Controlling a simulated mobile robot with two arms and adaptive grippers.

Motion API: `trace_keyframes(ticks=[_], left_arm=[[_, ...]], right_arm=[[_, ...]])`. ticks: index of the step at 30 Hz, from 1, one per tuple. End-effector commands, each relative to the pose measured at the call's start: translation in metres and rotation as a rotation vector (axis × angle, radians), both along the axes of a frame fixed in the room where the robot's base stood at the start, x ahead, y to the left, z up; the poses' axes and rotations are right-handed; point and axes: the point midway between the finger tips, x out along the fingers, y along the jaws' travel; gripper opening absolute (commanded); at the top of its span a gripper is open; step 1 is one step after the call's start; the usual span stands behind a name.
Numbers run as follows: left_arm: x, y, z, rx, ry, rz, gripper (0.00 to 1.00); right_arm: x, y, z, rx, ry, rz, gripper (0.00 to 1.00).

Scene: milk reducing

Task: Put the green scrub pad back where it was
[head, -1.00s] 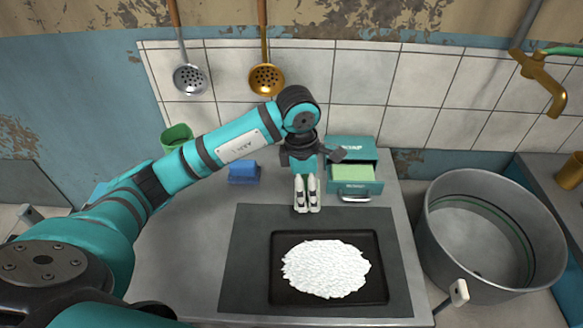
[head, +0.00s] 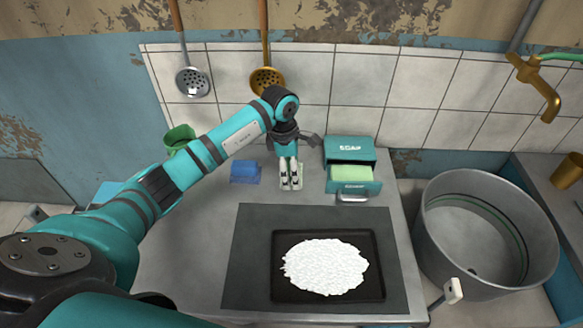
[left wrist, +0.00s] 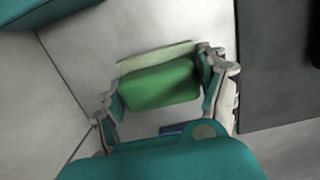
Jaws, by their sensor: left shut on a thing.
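My left gripper (head: 291,184) points down at the counter between the blue pad and the soap drawer box. In the left wrist view, my left gripper (left wrist: 168,88) has its fingers on both sides of the green scrub pad (left wrist: 160,87) and is shut on it. A pale green flat piece (left wrist: 155,55) lies along the pad's far edge; I cannot tell whether the pad touches it. In the head view the fingers hide most of the pad, with a pale edge showing around the fingertips. My right gripper is not in view.
A blue pad (head: 244,168) sits close left of the gripper. The soap box (head: 350,150) stands close right, its drawer open with a light green block (head: 351,173). A black tray (head: 278,285) with white grains lies in front. A large metal pot (head: 440,235) is at right.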

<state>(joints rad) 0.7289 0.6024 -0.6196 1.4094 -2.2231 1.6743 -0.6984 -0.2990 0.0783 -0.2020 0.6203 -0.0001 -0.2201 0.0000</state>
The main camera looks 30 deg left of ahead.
Motion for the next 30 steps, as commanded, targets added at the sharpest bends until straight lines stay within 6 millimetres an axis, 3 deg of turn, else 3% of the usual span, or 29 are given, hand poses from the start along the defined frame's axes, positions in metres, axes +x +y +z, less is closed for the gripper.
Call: trace_keyframes(ticks=[6,7,12,23,30], left_arm=[[0.000,0.000,-0.005,0.000,0.000,0.000,0.46],[0.000,0.000,-0.003,-0.001,0.000,0.000,0.80],[0.000,0.000,-0.003,0.000,0.001,0.001,0.99],[0.000,0.000,0.003,0.000,0.000,0.000,0.99],[-0.001,0.006,0.045,0.001,-0.005,0.001,0.99]], right_arm=[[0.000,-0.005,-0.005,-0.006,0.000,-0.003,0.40],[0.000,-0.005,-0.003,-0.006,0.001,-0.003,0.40],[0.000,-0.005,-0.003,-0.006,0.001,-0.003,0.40],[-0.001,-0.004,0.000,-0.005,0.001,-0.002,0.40],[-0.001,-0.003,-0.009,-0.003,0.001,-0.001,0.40]])
